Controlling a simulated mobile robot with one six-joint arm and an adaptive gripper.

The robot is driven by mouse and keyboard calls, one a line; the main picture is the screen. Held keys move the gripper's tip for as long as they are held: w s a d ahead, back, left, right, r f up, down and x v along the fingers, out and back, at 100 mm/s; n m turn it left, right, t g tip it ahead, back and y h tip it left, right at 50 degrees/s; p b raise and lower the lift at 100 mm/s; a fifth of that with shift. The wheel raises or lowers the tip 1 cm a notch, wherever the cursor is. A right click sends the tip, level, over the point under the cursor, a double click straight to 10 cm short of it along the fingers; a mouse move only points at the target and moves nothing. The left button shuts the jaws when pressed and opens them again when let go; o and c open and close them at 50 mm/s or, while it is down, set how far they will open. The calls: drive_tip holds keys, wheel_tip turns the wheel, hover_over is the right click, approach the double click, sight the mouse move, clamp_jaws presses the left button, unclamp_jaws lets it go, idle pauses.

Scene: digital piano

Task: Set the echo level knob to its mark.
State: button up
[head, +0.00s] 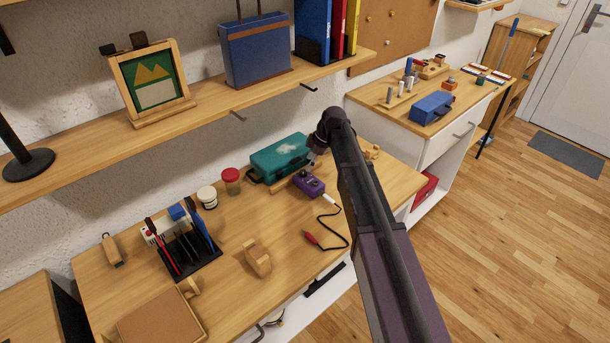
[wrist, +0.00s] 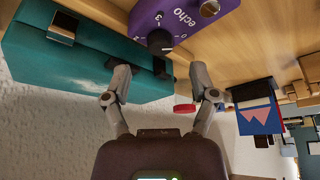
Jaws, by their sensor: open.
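The purple echo pedal (head: 309,184) lies on the wooden workbench in the head view, just below the end of my arm. In the wrist view the pedal (wrist: 180,18) is at the top, with the word "echo" and small numbers on its face. Its black echo level knob (wrist: 160,42) sits among the numbers; I cannot tell clearly where its pointer or the mark is. My gripper (wrist: 160,82) is open and empty. Its two fingers are spread on either side below the knob, apart from it. In the head view my gripper (head: 313,158) is partly hidden by my arm.
A teal case (head: 279,157) stands close behind the pedal and a dark cable (head: 333,228) lies before it. A red-lidded jar (head: 231,181), a white-lidded jar (head: 207,197) and a black tool rack (head: 191,256) stand left. A shelf (head: 215,95) hangs above.

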sight(304, 172)
drive_tip(key=shift+b+x, duration=1.65)
drive_tip(key=shift+x, duration=0.5)
clamp_jaws()
